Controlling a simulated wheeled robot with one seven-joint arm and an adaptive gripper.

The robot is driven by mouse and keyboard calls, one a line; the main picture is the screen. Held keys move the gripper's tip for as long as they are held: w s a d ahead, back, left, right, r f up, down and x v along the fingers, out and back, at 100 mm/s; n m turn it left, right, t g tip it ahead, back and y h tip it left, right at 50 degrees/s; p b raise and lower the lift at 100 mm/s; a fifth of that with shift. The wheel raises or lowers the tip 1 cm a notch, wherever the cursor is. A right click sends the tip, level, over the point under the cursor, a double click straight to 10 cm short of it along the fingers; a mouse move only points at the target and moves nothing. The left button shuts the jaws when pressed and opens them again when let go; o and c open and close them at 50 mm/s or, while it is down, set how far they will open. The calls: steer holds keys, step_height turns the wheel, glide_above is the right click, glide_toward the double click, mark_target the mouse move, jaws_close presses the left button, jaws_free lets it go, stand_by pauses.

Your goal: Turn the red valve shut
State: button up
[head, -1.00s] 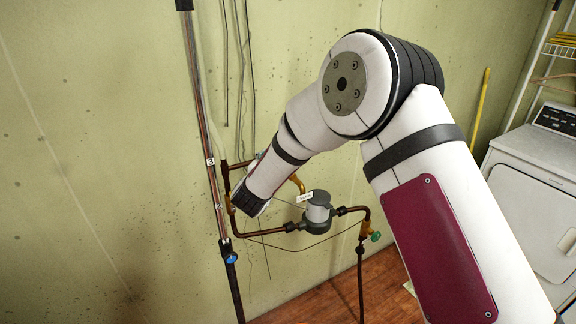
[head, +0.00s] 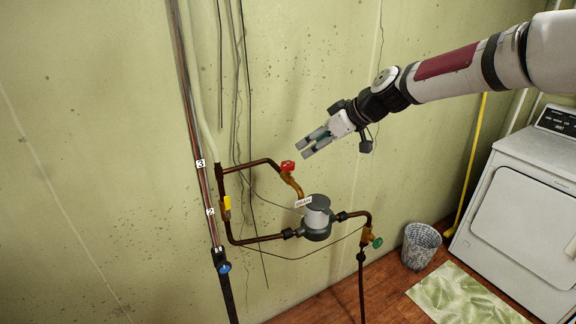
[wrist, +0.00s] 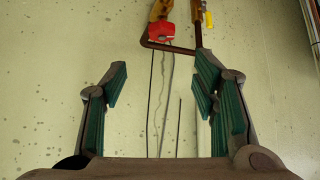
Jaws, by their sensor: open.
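The red valve (head: 288,167) has a small red handle on a brass body, at the right end of the upper copper pipe in the head view. In the wrist view the red valve (wrist: 163,32) shows at the top, ahead of the jaws and slightly left of the middle between them. My gripper (head: 306,148) is open and empty, close above and right of the valve in the head picture. In the wrist view my gripper (wrist: 161,88) has its two green-padded fingers spread wide, with only wall and thin cables between them. I see no contact with the valve.
A yellow-handled valve (head: 227,205) sits on the left pipe. A grey meter (head: 317,217) with a white tag is below the red valve, and a green-handled valve (head: 376,242) is lower right. A wire basket (head: 421,245) and a white appliance (head: 525,195) stand right.

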mark_target(288, 164)
steer(key=x, duration=1.3)
steer(key=shift+s+d+f, duration=0.15)
steer(key=shift+s+f, duration=0.1)
steer(key=shift+p, duration=0.3)
steer(key=c, duration=1.2)
